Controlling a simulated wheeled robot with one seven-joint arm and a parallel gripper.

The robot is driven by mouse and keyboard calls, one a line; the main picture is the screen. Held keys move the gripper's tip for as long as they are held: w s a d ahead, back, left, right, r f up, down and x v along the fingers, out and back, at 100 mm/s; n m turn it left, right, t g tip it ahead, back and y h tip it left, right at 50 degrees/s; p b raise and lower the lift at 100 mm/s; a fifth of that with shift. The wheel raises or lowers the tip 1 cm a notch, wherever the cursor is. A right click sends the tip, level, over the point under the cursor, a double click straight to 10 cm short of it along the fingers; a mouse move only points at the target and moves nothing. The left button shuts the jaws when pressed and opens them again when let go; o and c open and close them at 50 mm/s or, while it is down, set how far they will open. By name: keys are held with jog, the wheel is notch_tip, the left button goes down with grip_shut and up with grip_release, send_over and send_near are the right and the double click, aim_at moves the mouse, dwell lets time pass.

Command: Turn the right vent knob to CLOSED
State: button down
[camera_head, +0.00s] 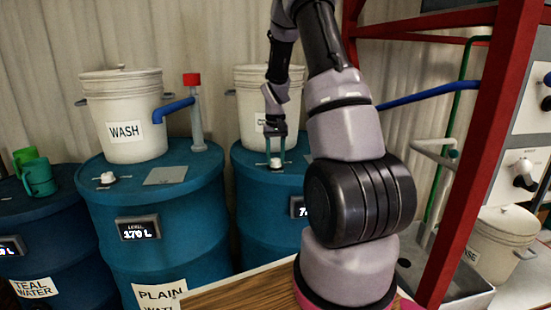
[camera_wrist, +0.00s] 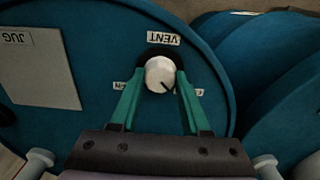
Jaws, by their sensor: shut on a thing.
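The right vent knob (camera_wrist: 160,74) is a white round knob on top of the right-hand blue drum (camera_head: 240,160). It also shows small in the head view (camera_head: 275,163). My gripper (camera_wrist: 159,74) points down at it, with one teal finger on each side, shut on the knob. The knob's dark pointer line slants toward the lower right in the wrist view. An upside-down VENT label (camera_wrist: 163,38) is beyond the knob. Two small labels, left (camera_wrist: 121,86) and right (camera_wrist: 199,92), are partly hidden by my fingers and cannot be fully read.
A plate marked JUG (camera_wrist: 38,68) lies on the drum top. A white bucket (camera_head: 254,85) stands behind my gripper. The middle drum (camera_head: 165,235) has its own white knob (camera_head: 108,178) and a WASH bucket (camera_head: 122,115). A red frame post (camera_head: 490,150) stands right of my arm.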

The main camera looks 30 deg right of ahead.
aim_at(275, 159)
dwell(0.4)
jog(key=shift+c, duration=1.8)
grip_release()
notch_tip(275, 159, up, 11)
jog(key=shift+f, duration=0.1)
jog(key=s+a+r+t, duration=0.2)
jog(key=s+a+r, duration=0.2)
jog(key=s+r, duration=0.25)
jog(key=s+a+r+t, duration=0.2)
jog(key=s+a+r, duration=0.3)
jog(key=r, duration=0.3)
jog(key=s+a+r+t+y, duration=0.1)
jog(key=s+a, duration=0.2)
jog(key=s, duration=0.4)
jog(key=s+a+r+m+t+y, duration=0.1)
jog(key=s+a+r+t, duration=0.1)
jog(key=s, duration=0.6)
jog(key=shift+s+a+r, duration=0.15)
jog(key=shift+a+r, duration=0.05)
jog(key=shift+a, duration=0.4)
